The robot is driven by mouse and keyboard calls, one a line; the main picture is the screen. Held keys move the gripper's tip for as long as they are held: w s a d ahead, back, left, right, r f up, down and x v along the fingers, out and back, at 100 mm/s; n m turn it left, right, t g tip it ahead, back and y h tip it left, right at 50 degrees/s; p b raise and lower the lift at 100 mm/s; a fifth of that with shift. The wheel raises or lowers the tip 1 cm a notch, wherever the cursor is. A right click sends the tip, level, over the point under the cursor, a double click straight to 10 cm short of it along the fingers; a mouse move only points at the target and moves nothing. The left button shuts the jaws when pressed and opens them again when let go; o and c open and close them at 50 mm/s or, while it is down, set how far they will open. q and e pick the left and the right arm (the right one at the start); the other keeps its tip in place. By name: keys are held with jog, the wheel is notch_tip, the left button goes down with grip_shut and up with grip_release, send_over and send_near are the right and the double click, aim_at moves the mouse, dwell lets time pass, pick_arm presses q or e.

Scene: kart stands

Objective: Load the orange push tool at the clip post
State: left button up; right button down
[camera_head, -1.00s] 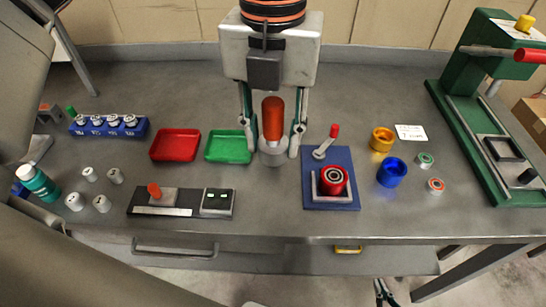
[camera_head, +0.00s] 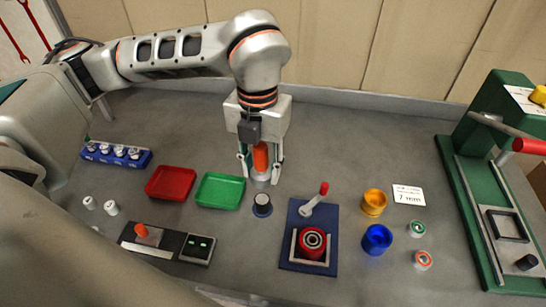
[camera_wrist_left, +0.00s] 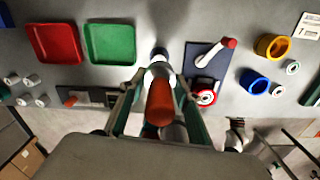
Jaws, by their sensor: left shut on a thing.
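The orange push tool (camera_head: 261,157) is upright between the fingers of my left gripper (camera_head: 261,176), which is shut on it. Its pale grey lower end points down at the table. It also shows in the left wrist view (camera_wrist_left: 160,103), between the green-sided fingers. A short post with a dark top and pale rim (camera_head: 262,205) stands just in front of the tool, apart from it in the picture; I take it for the clip post. My right gripper does not show in the head view; a dark part low right in the wrist view may be it, its fingers unclear.
A green tray (camera_head: 220,205) and red tray (camera_head: 171,197) lie left of the post. A blue plate (camera_head: 296,262) with a red-handled lever and red ring lies right. Orange (camera_head: 374,202) and blue (camera_head: 377,240) cups stand beyond it. A green press (camera_head: 466,200) fills the far right.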

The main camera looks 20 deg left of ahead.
pick_arm(q)
jog(key=shift+a+f, duration=0.1)
jog(key=shift+f, duration=0.4)
notch_tip(320, 180, down, 3)
jog(key=shift+s+f+b, duration=0.1)
jog(key=shift+f+b, duration=0.1)
jog(key=shift+b, duration=0.6)
jog(key=shift+f, duration=0.55)
jog(key=shift+f+b, duration=0.25)
jog(key=shift+b, duration=0.05)
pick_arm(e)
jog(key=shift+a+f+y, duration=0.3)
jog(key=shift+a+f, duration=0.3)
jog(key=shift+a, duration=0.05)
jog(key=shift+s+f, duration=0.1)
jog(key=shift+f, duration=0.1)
pick_arm(q)
jog(key=shift+f, duration=0.3)
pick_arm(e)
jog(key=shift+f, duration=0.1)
pick_arm(q)
jog(key=shift+f+b, duration=0.3)
jog(key=shift+b, duration=0.45)
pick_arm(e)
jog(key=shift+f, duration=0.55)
